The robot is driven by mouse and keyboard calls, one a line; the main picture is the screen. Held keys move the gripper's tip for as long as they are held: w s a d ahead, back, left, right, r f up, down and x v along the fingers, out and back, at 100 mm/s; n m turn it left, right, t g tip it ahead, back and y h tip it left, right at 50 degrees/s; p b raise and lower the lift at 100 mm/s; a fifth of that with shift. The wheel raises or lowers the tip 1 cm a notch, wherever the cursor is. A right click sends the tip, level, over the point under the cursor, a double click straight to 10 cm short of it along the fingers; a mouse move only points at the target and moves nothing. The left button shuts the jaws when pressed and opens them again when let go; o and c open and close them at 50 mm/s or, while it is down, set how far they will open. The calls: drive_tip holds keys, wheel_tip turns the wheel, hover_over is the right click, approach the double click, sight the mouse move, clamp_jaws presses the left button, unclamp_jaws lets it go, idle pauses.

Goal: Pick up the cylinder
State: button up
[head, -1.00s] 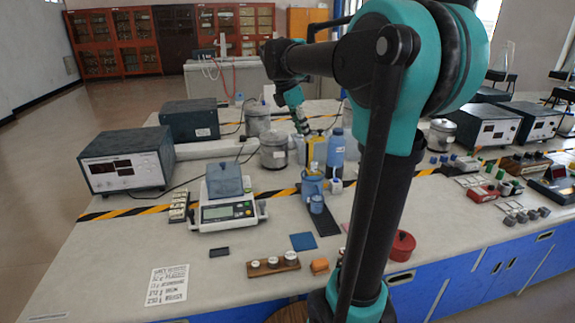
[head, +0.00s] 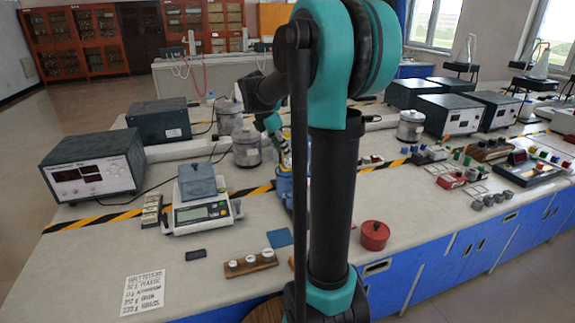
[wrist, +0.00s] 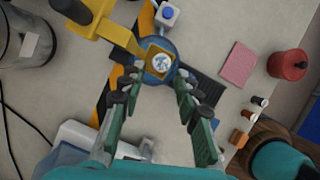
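In the wrist view, my gripper (wrist: 158,84) is open, its two fingers apart with nothing held between them. Just beyond the fingertips is a round blue thing (wrist: 172,49), probably the cylinder, seen from above. A yellow square with a white and blue disc lies at its middle. A yellow piece (wrist: 118,33) reaches in from the upper left. Whether the fingers touch the blue thing I cannot tell. In the head view, my arm hides most of the gripper and blue items; part of a blue container (head: 285,186) shows beside the arm.
A balance (head: 200,212) stands left, with a metal can (head: 247,150) behind it. A red lidded pot (head: 374,236) is right of my arm; it also shows in the wrist view (wrist: 288,66). A pink pad (wrist: 238,64) lies nearby.

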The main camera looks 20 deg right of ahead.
sight(288, 164)
drive_tip(key=shift+x, duration=2.6)
drive_tip(key=shift+s, duration=0.1)
clamp_jaws()
drive_tip(key=shift+r, duration=0.1)
